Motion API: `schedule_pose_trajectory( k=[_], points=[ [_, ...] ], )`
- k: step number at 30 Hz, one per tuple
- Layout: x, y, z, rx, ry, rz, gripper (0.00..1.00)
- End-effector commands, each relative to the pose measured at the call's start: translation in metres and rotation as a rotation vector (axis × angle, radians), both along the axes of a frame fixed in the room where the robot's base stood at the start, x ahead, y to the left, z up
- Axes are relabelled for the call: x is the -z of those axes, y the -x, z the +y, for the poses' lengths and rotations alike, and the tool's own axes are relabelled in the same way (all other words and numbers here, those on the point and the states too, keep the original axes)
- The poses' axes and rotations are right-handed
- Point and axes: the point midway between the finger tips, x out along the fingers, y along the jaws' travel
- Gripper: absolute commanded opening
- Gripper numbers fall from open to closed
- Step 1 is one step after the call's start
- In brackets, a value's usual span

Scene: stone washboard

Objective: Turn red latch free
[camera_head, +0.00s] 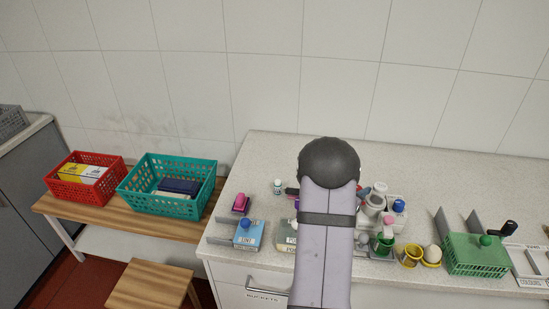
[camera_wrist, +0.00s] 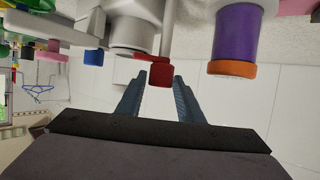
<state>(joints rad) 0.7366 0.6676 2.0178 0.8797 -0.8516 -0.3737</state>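A small red latch piece (camera_wrist: 160,73) shows in the wrist view, at the end of a thin red bar beside a grey-white cylindrical body (camera_wrist: 136,28). My gripper (camera_wrist: 160,78) has its two blue-grey fingers apart, one on each side of the red piece, with the tips about level with it. A narrow gap seems to show on each side; contact cannot be made out. In the head view my arm covers my gripper, and I cannot make out the red latch for certain there.
A purple cylinder with an orange end (camera_wrist: 234,40) is close right of my fingers in the wrist view. In the head view, a blue box (camera_head: 249,235), a green basket (camera_head: 478,255) and several small cups and bottles crowd the counter (camera_head: 270,150). The counter's back strip is clear.

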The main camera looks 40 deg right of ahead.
Motion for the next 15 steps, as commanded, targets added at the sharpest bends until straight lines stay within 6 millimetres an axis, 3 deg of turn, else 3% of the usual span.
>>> schedule_pose_trajectory(
  k=[4, 15],
  points=[
    [0.002, 0.001, 0.004, -0.063, -0.002, 0.001, 0.34],
    [-0.026, 0.013, 0.066, -0.062, 0.0, -0.001, 0.34]
  ],
)
